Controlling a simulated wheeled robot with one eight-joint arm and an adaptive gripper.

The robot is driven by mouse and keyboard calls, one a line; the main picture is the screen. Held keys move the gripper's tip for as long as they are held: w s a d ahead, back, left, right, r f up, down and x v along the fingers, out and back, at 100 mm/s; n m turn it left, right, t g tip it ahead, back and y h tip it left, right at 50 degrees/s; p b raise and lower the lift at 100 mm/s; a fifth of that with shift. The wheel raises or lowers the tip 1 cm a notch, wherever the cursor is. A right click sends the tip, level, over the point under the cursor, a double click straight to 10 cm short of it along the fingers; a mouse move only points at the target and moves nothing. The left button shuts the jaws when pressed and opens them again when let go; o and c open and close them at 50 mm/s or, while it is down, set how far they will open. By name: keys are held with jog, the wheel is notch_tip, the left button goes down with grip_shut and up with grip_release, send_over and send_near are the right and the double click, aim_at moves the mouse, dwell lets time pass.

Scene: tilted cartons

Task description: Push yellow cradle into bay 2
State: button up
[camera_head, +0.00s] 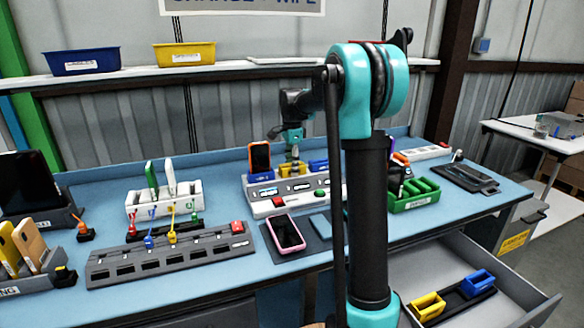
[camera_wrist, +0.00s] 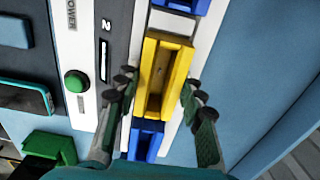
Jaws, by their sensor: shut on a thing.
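The yellow cradle (camera_head: 296,171) sits in the row along the back of the white-grey charging station (camera_head: 262,208), between two blue cradles. In the wrist view, the yellow cradle (camera_wrist: 182,62) looks empty, and the "2" label of bay 2 (camera_wrist: 106,24) is beside its upper end. My gripper (camera_head: 293,158) points down at it. In the wrist view, my gripper's (camera_wrist: 158,84) two fingers are on either side of the cradle, shut on it. How deep the cradle sits in the bay cannot be told.
Blue cradles (camera_wrist: 146,140) and (camera_head: 318,166) neighbour it closely. An orange phone (camera_head: 259,156) stands upright at the station's left. A pink-edged phone (camera_head: 286,232) lies in front. A green power button (camera_wrist: 76,81) is on the station's panel. An open drawer (camera_head: 470,270) is below right.

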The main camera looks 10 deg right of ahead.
jog(key=o, duration=1.3)
jog(key=shift+c, duration=0.2)
notch_tip(320, 180, up, 12)
